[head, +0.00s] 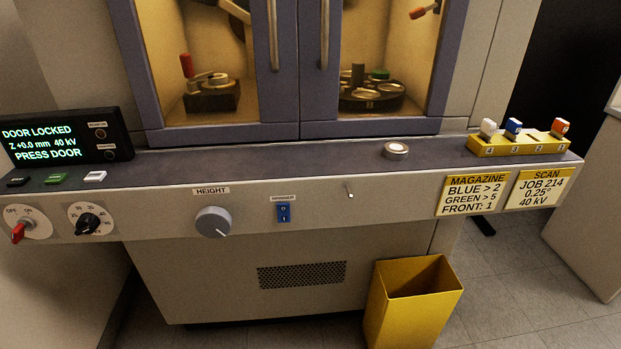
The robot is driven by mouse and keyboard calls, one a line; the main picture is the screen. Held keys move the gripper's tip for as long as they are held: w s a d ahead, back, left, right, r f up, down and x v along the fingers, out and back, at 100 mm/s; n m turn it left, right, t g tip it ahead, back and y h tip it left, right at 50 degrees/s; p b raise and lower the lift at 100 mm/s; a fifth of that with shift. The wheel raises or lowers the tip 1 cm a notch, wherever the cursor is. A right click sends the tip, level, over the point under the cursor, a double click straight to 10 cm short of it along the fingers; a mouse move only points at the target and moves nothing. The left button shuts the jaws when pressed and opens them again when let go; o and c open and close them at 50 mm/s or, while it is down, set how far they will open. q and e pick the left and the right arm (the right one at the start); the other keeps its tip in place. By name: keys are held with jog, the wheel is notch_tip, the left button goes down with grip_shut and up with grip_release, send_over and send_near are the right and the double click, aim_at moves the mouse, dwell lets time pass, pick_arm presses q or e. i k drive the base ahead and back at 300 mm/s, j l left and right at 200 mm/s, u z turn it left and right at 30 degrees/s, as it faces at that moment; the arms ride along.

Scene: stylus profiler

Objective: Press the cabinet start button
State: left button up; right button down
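The cabinet (300,129) fills the middle, with both glazed doors closed. Three small push buttons sit at the left end of its ledge: a black one (18,182), a green one (57,178) and a white one (95,176). Their lettering is too small to read, so I cannot tell for sure which is the start button. The display (38,145) behind them reads DOOR LOCKED, Z +0.0 mm 40 kV, PRESS DOOR. Neither of my grippers is in view.
The front panel has a red-handled switch (19,232), a black dial (88,222), a grey HEIGHT knob (213,222) and a blue rocker switch (283,212). A round metal piece (396,150) and a yellow rack (500,147) stand on the ledge. A yellow bin (405,310) stands below.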

aim_at(54, 179)
jog(key=u, duration=1.35)
